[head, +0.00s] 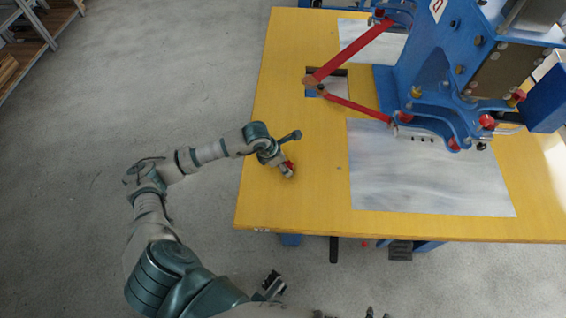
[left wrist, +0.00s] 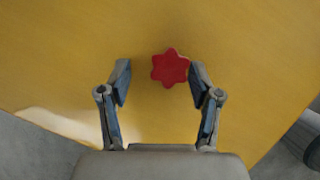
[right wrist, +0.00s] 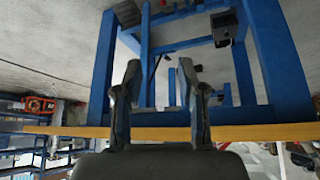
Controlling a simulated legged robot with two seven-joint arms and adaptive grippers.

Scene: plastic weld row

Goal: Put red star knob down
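The red star knob (left wrist: 170,68) shows from above in the left wrist view, over the yellow tabletop. It appears to rest on the table, though its underside is hidden. My left gripper (left wrist: 158,80) is open around it. The right-hand finger is close beside the knob or touching it; a clear gap separates the knob from the left-hand finger. In the head view the knob (head: 289,165) is a small red spot at my left gripper (head: 286,168), near the table's left side. My right gripper (right wrist: 160,80) is open and empty, facing the blue table frame.
The yellow table (head: 300,205) has free room around the left gripper. A grey metal sheet (head: 430,175) lies to the right. A blue machine (head: 430,70) with red arms (head: 355,50) stands behind it. A rectangular cutout (head: 326,83) lies farther back.

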